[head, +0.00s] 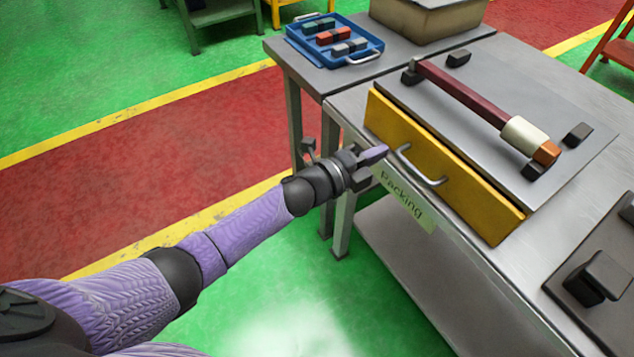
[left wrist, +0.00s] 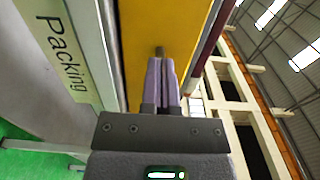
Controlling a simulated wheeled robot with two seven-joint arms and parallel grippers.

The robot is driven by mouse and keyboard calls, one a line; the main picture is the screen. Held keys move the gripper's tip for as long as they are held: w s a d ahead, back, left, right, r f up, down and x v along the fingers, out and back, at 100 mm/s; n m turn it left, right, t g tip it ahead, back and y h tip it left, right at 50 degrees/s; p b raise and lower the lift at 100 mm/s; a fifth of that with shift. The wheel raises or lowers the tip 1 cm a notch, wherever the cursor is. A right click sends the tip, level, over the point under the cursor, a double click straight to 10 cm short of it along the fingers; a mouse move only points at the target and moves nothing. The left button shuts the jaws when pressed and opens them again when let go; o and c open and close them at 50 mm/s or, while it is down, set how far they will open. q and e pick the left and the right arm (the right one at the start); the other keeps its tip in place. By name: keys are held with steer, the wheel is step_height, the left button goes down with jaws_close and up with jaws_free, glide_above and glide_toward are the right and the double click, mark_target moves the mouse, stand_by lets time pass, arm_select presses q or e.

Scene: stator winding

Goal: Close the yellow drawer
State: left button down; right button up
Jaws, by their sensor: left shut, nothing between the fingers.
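The yellow drawer (head: 440,172) sits in a grey cabinet on the metal table, with its yellow front facing me and a curved metal handle (head: 421,168) on it. I cannot tell how far it stands out. My left gripper (head: 376,153) is shut and empty, in front of the left part of the drawer front, left of the handle. In the left wrist view the closed purple fingers (left wrist: 160,85) point at the yellow front (left wrist: 150,30), and a small metal piece shows at their tips. I cannot tell whether they touch it. My right gripper is not in view.
A hammer-like tool (head: 480,100) rests on the cabinet top. A blue tray (head: 335,41) with small blocks and a tan box (head: 430,15) stand at the back. A dark plate (head: 605,280) with a black block lies at the right. A "Packing" label (head: 405,197) is on the table edge.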

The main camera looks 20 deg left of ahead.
arm_select(q)
steer(key=p+v, duration=0.2)
steer(key=v, duration=0.7)
steer(key=s+a+f+n+g+y, duration=0.25)
steer(key=s+f+n, duration=0.25)
steer(key=f, duration=0.3)
steer(key=s+a+f+n+g+y, duration=0.1)
steer(key=s+a+f+n+y, duration=0.3)
steer(key=f, duration=0.4)
steer(key=s+a+f+n+g+y, duration=0.2)
steer(key=s+f+n+y, duration=0.1)
steer(key=s+f+n, duration=0.4)
steer(key=s+f+n+g+y, duration=0.1)
steer(key=s+f+n+g, duration=0.2)
steer(key=s, duration=0.9)
steer(key=s+f+n+g, duration=0.4)
steer(key=s+f, duration=0.3)
steer(key=s, duration=0.5)
steer(key=shift+s+d+f+g+y, duration=0.15)
steer(key=shift+s+f+g+y, duration=0.15)
steer(key=shift+g, duration=0.45)
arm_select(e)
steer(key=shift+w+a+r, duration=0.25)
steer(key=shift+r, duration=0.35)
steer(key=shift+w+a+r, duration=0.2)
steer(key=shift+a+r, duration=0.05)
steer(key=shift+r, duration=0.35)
